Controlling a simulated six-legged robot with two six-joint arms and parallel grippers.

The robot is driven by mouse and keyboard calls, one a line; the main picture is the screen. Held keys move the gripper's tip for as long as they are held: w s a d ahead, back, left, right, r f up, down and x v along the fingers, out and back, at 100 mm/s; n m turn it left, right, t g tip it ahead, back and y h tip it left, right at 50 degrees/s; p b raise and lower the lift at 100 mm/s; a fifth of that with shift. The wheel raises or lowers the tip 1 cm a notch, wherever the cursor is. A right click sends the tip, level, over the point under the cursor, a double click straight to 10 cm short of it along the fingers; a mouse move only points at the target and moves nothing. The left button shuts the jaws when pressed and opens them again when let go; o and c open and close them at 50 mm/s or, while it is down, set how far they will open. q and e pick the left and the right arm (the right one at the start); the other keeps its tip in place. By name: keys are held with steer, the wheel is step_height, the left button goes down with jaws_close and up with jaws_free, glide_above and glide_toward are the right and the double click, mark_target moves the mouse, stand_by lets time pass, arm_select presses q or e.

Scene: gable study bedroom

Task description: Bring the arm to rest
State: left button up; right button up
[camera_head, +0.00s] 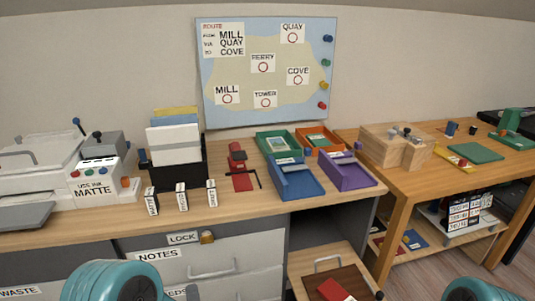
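A rounded teal and dark part of my own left arm shows at the bottom left of the head view. A smaller teal part of my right arm shows at the bottom right edge. No fingertips of either gripper are visible, so their opening and anything in them are hidden. Neither visible arm part touches the desk (240,205) in the picture.
An open drawer (305,262) with a red item (333,290) juts out low in the middle. Blue (298,185) and purple (348,176) trays stand on the desk. A wooden side table (400,185) stands at right. A map board (265,70) hangs behind.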

arm_select(q)
steer(key=s+a+f+n+g+h, duration=0.2)
steer(key=a+f+g, duration=0.2)
steer(key=f, duration=0.6)
steer(key=s+d+f+n+g+h, duration=0.7)
steer(key=s+f+n+g, duration=0.1)
steer(key=s+f, duration=0.35)
steer(key=s+d+f+n+g+h, duration=0.1)
steer(key=s+d+n+g+h, duration=0.1)
steer(key=s+d+n+g, duration=0.35)
step_height(320, 180, up, 20)
steer(key=s+a+t+p, duration=0.1)
steer(key=a+p, duration=0.1)
steer(key=p, duration=1.7)
steer(key=shift+s+f+p, duration=0.15)
steer(key=shift+f+p, duration=0.05)
steer(key=shift+p, duration=0.2)
steer(key=shift+f+n+t, duration=0.1)
steer(key=shift+n+t, duration=0.15)
